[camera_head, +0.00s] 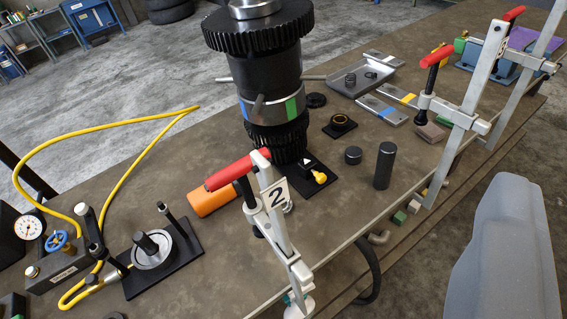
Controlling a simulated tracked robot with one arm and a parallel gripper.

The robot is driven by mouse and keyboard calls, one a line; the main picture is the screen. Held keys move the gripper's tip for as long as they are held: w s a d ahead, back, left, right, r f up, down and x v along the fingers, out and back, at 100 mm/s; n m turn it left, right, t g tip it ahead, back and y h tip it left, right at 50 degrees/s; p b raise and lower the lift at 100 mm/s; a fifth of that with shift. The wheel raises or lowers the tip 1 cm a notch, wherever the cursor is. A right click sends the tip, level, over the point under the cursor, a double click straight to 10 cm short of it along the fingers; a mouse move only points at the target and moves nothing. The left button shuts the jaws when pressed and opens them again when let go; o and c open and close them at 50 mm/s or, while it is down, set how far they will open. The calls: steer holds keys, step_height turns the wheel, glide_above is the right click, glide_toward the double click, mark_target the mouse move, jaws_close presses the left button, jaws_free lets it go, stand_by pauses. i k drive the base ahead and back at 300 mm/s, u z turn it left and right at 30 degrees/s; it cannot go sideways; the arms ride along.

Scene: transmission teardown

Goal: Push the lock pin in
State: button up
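A tall dark transmission stack (270,65) with toothed gears stands upright at the middle of the bench. It has a pale band with blue and green patches and a short grey rod at its side. At its foot is a black plate (323,190) with a small yellow-knobbed part (318,176), which looks like the lock pin. I cannot tell how far in it sits. The clamp stands just in front and to its left. The fingers of my gripper do not show in this view.
A red-handled clamp marked 2 (278,205) grips the front edge of the bench (225,265); another clamp (468,115) stands to the right. A black cylinder (385,165), an orange cylinder (210,198), a grey tray (362,78) and a press fixture (150,250) with yellow hose stand around.

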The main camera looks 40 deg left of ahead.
mark_target(321, 178)
steer(key=k, duration=0.85)
steer(key=z, duration=0.9)
steer(key=i, duration=1.45)
steer(key=u, duration=2.15)
